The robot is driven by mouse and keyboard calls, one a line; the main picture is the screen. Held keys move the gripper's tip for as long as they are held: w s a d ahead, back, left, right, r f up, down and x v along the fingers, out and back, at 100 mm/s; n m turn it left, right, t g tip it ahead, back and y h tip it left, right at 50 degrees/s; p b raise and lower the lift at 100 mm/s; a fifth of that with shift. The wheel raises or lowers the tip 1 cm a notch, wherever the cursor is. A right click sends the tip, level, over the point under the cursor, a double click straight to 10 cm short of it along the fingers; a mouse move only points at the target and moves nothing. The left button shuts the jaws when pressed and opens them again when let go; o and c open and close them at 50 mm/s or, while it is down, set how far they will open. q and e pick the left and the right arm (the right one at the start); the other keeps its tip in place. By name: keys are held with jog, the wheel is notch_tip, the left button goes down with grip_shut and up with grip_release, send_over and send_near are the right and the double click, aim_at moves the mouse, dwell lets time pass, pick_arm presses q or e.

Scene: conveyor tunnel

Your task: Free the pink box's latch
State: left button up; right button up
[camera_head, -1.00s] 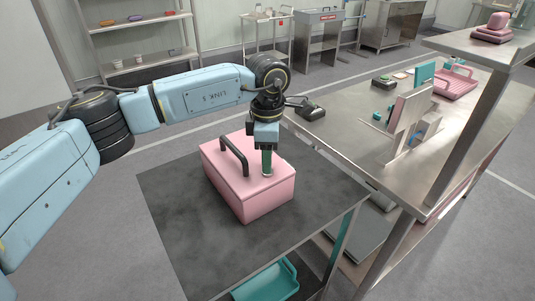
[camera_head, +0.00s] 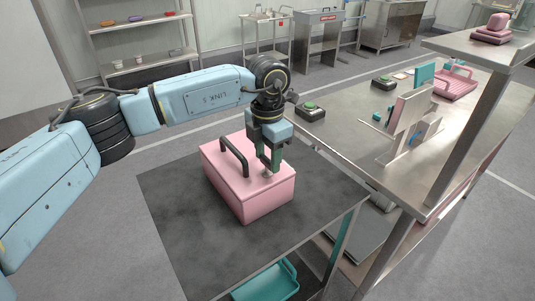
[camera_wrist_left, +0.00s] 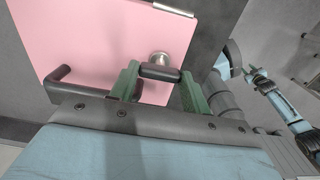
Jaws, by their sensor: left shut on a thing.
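The pink box (camera_head: 262,203) stands closed on a dark grey table top, with a black carry handle (camera_head: 233,156) on its lid. The latch (camera_head: 267,175) is on the lid to the right of the handle; the left wrist view shows its round metal post (camera_wrist_left: 159,58) and dark crossbar (camera_wrist_left: 159,73). My left gripper (camera_head: 270,163) points down over the latch. Its green fingers are shut on the crossbar, one at each end, in the left wrist view (camera_wrist_left: 160,86). The fingers partly hide the latch in the head view.
The dark table top (camera_head: 185,235) is bare around the box. A teal tray (camera_head: 267,283) lies on a shelf below. A steel bench (camera_head: 340,133) to the right carries green-button units (camera_head: 310,109) and pink and teal parts.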

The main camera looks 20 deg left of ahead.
aim_at(267, 159)
dwell(0.4)
pick_arm(q)
jog(key=o, duration=1)
notch_tip(267, 159, up, 14)
jog(key=shift+f, duration=0.25)
